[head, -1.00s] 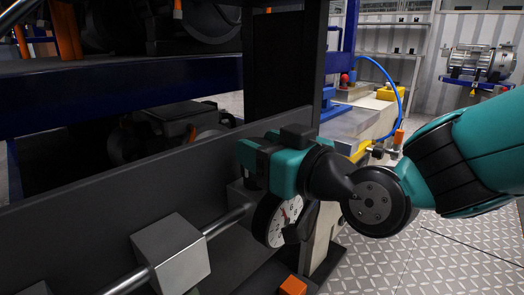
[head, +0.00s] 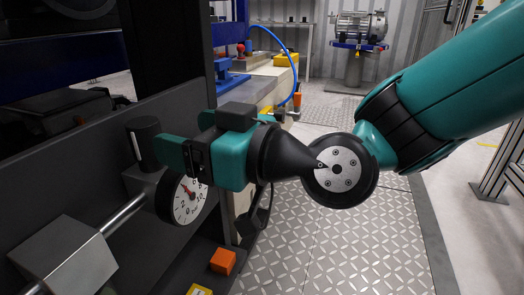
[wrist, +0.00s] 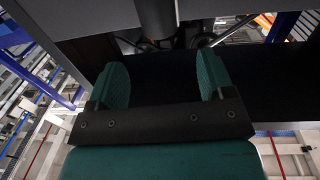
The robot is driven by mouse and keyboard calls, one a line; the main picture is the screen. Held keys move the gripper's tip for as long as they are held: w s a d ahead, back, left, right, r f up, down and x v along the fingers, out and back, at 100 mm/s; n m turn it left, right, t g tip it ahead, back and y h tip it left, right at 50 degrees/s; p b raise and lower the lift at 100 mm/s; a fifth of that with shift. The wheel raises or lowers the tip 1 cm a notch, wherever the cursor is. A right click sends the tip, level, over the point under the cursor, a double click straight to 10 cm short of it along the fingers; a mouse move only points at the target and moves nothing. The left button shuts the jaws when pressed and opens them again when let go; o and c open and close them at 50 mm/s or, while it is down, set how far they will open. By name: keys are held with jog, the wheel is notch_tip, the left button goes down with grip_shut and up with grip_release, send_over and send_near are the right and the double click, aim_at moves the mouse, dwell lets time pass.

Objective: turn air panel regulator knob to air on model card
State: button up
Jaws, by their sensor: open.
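The air panel's black regulator knob (head: 144,141) stands upright on a grey block at the panel. Below it, a round gauge (head: 189,202) with a white dial and a red needle faces me. My gripper (head: 180,138) is open and empty, with its teal fingers pointing left, just right of the knob in the head view. In the wrist view my gripper (wrist: 162,78) shows two spread fingers, and a dark cylinder, apparently the knob (wrist: 157,18), lies beyond the gap between them. I see no contact with the knob. No model card can be made out.
A metal pipe (head: 123,215) runs from the regulator to a grey metal block (head: 65,258). A dark panel (head: 60,160) stands behind them. An orange block (head: 223,261) and a yellow piece (head: 199,290) lie low down. The plated floor (head: 320,235) to the right is open.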

jog(key=b+v, duration=0.6)
jog(key=v, duration=0.3)
jog(key=shift+d, duration=0.4)
jog(key=shift+s, duration=0.15)
jog(key=s+d+r+m+g+h+p, duration=0.1)
jog(key=s+d+m+g+h+p, duration=0.25)
jog(key=d+h+p, duration=0.5)
jog(key=s+d+r+m+g+h+p, duration=0.25)
jog(key=d+g+p, duration=0.25)
jog(key=p, duration=0.6)
notch_tip(320, 180, up, 36)
jog(key=p, duration=3.6)
jog(key=shift+s+a+f+n+h, duration=0.15)
jog(key=shift+s+f+n+h, duration=0.05)
jog(key=shift+s+n+h, duration=0.15)
